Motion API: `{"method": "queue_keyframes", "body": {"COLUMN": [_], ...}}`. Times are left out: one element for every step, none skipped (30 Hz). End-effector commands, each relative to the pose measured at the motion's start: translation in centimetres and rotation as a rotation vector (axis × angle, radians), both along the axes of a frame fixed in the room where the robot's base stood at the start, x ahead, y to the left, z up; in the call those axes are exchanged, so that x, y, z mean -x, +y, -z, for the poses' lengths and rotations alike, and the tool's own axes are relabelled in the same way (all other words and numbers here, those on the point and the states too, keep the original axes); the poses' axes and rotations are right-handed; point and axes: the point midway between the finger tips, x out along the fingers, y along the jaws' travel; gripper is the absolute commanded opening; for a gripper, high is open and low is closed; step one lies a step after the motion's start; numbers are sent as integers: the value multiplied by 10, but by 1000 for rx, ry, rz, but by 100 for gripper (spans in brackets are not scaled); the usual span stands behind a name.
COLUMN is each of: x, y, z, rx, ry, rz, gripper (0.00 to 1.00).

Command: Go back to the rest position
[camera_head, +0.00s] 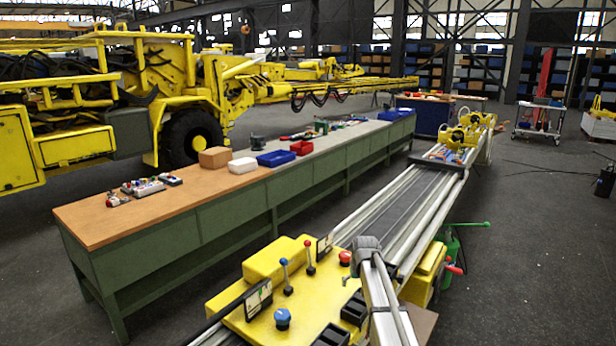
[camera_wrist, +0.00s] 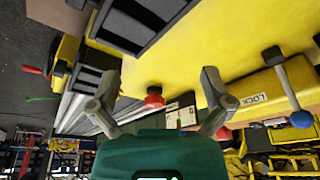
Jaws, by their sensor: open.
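My gripper (camera_wrist: 160,104) is open and empty in the wrist view, its two grey fingers spread wide above the yellow control panel (camera_wrist: 215,42). A red mushroom button (camera_wrist: 154,97) shows between the fingers, apart from them as far as I can see. A lever with a blue ball (camera_wrist: 301,119) stands to the right of the fingers. In the head view, my grey arm reaches over the yellow panel (camera_head: 252,325) at the bottom, beside the red button (camera_head: 345,258). The fingers cannot be made out there.
The panel carries a blue lever (camera_head: 284,265), a red lever (camera_head: 309,245) and a blue knob (camera_head: 282,318). A long boom rail (camera_head: 420,200) runs away from it. A green workbench (camera_head: 190,245) with boxes stands left. The floor (camera_head: 540,260) at right is mostly clear.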

Motion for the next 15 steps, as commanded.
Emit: {"method": "queue_keyframes", "body": {"x": [28,41,60,74,89,108,122,136,155,169,183,202,216,229,247], "y": [0,-1,-1,-1,-2,-2,-2,-3,-3,-4,-4,-4,-5,-5,-5], "z": [10,13,18,22,26,31,35,38,43,46,50,54,58,61,65], "rx": [1,2,3,4,4,6,7,8,9,10,11,12,14,15,17], "ry": [16,26,42,53,65,82,94,107,122,135,147,163,176,187,203], "rz": [5,8,13,18,22,28,32,36,42,47,52,58,62,66,72], "gripper": [100,100,100,100,100,100,100,100,100,100,100,100,100,100,100]}}
